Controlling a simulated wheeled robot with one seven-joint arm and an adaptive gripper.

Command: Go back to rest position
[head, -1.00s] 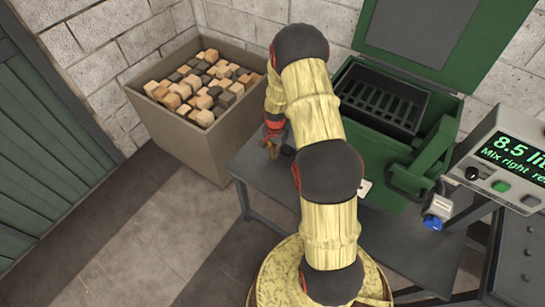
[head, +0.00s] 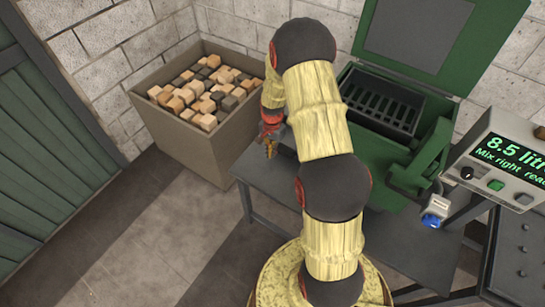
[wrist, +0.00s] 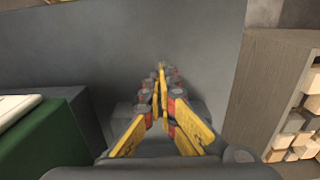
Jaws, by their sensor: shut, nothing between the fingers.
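My gripper (head: 270,149) is at the left edge of the grey table (head: 262,190), beside the box of blocks, in the head view. In the wrist view my gripper (wrist: 161,75) has its yellow fingers together at the tips with nothing between them. It points at a plain grey surface. My arm bends over from the base in the middle of the head view and hides part of the table.
A box (head: 205,152) of pale and dark blocks stands left of the table. A green machine (head: 400,165) with a raised lid and slotted tray (head: 385,103) stands on the right. A display panel (head: 510,160) is at far right. The floor at left is clear.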

